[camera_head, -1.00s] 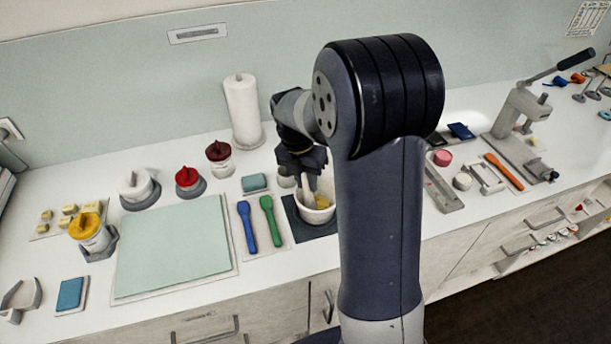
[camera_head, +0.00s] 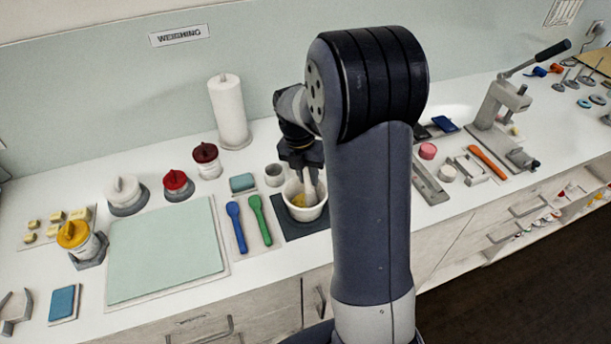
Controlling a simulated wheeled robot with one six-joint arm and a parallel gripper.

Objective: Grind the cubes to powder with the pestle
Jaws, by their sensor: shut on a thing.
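The white mortar (camera_head: 307,214) stands on a dark mat (camera_head: 292,231) at the middle of the counter, beside my arm. Yellow material (camera_head: 298,201) shows inside it; I cannot tell whether it is cubes or powder. My gripper (camera_head: 308,168) is above the mortar, pointing down, shut on the pale pestle (camera_head: 310,186). The pestle's lower end is inside the bowl, close to the yellow material. Several more yellow cubes (camera_head: 55,216) sit on a board at the far left.
Blue (camera_head: 237,226) and green (camera_head: 260,219) spoons lie left of the mortar. A small grey cup (camera_head: 274,175) stands just behind it. Lidded jars, a paper roll (camera_head: 229,113) and a pale green mat (camera_head: 165,250) are further left. A press (camera_head: 497,115) stands at right.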

